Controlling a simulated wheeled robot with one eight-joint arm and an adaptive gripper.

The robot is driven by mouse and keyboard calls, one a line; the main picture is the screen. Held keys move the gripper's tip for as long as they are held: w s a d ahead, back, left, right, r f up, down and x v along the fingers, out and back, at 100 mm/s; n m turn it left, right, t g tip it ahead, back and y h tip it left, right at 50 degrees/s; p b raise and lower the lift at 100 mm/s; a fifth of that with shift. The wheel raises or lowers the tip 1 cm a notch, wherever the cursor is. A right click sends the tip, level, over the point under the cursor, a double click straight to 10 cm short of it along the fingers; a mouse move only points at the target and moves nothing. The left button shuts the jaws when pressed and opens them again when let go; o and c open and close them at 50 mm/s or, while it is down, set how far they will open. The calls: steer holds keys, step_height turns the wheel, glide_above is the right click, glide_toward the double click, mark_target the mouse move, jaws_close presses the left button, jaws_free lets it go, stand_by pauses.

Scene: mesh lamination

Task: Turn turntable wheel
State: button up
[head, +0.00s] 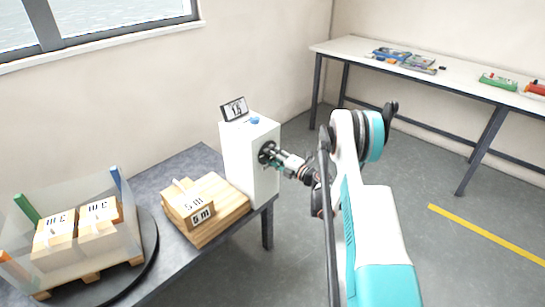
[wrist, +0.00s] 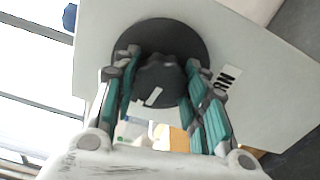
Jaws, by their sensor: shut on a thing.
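The turntable wheel (head: 267,153) is a dark round disc on the side of a white box-shaped housing (head: 240,165). In the wrist view the wheel's disc (wrist: 205,38) lies flat against the white face, with a dark knob (wrist: 158,85) at its centre bearing a pale mark. My gripper (head: 276,160) reaches the wheel from the right. In the wrist view my gripper (wrist: 161,62) has its teal fingers closed on both sides of the knob. The dark round turntable (head: 148,250) stands at the left and carries boxes (head: 80,228) on a pallet, with clear film around them.
A wooden stack with a box marked "5 m" (head: 203,217) sits between turntable and housing on the grey table (head: 178,167). A small screen (head: 235,108) stands on the housing. A white bench (head: 440,75) with tools runs along the back right.

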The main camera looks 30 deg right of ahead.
stand_by(0.4)
steer(key=o, duration=1.1)
steer(key=shift+s, duration=0.1)
steer(key=v, duration=0.7)
steer(key=shift+s+d, duration=0.1)
steer(key=shift+s, duration=0.05)
